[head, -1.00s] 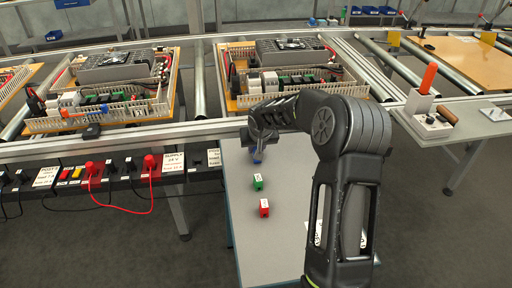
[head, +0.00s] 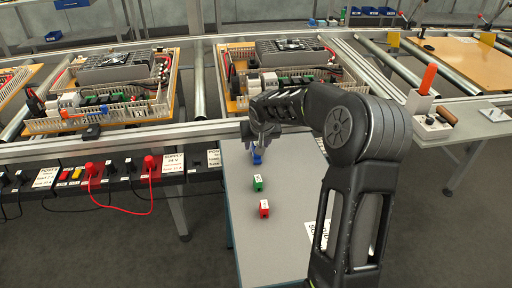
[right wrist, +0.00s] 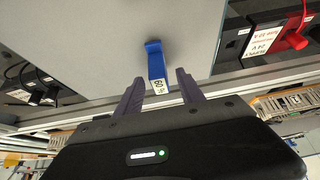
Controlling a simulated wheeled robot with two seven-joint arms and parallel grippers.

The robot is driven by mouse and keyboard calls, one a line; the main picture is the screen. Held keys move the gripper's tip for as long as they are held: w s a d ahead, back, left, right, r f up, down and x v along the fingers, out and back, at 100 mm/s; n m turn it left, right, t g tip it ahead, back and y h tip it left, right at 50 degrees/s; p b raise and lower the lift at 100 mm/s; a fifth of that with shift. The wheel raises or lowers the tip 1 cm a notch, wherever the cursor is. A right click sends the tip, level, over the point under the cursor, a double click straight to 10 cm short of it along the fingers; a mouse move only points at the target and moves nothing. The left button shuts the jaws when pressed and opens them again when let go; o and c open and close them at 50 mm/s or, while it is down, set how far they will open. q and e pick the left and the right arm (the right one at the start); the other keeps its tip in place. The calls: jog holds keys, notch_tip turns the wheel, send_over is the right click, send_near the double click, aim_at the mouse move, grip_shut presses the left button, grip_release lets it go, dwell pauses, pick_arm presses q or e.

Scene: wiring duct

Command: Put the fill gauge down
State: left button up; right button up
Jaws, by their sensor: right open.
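The fill gauge, a blue piece with a white label marked 60, stands or lies on the grey side table; I cannot tell which. It shows in the head view (head: 257,157) just below my right gripper (head: 256,143), and in the right wrist view (right wrist: 155,62). There my right gripper (right wrist: 160,80) is open, with one dark finger on each side of the gauge's labelled end and a gap beside each finger. My left gripper is not in view.
A green labelled block (head: 258,183) and a red labelled block (head: 264,208) stand on the grey table (head: 275,250), in a row with the gauge. A black socket rail (head: 120,185) with red plugs is to the left. Wiring panels (head: 110,90) lie on the conveyor behind.

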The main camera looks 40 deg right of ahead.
jog(key=v, duration=0.7)
jog(key=shift+s+r, duration=0.1)
jog(key=shift+s, duration=0.05)
dwell(0.3)
